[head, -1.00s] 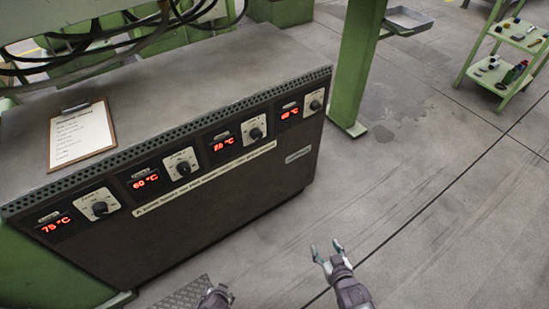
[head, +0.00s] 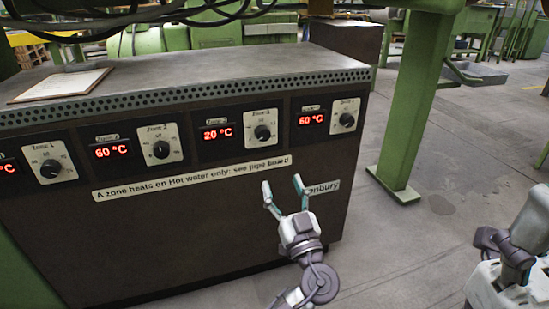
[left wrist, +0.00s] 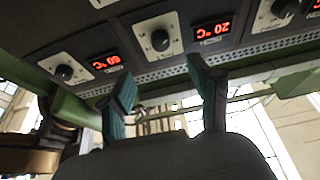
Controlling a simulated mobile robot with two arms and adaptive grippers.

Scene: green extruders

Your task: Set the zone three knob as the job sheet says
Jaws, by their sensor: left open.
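The zone three knob (head: 262,132) is a dark round knob on a pale dial plate on the dark cabinet front. The display (head: 217,134) to its left reads 20 °C. The knob also shows upside down in the left wrist view (left wrist: 160,40), beyond the fingertips. My left gripper (head: 282,184) is open and empty, below and in front of the knob, apart from it. The knob's pointer is too small to read. The job sheet (head: 62,84) lies on the cabinet top at the left; its writing is unreadable. My right gripper's fingers are not seen.
Similar knobs flank it: zone 2 (head: 161,150), zone 1 (head: 50,168) and the rightmost knob (head: 347,120). A label strip (head: 190,178) runs below. A green post (head: 410,110) stands right of the cabinet.

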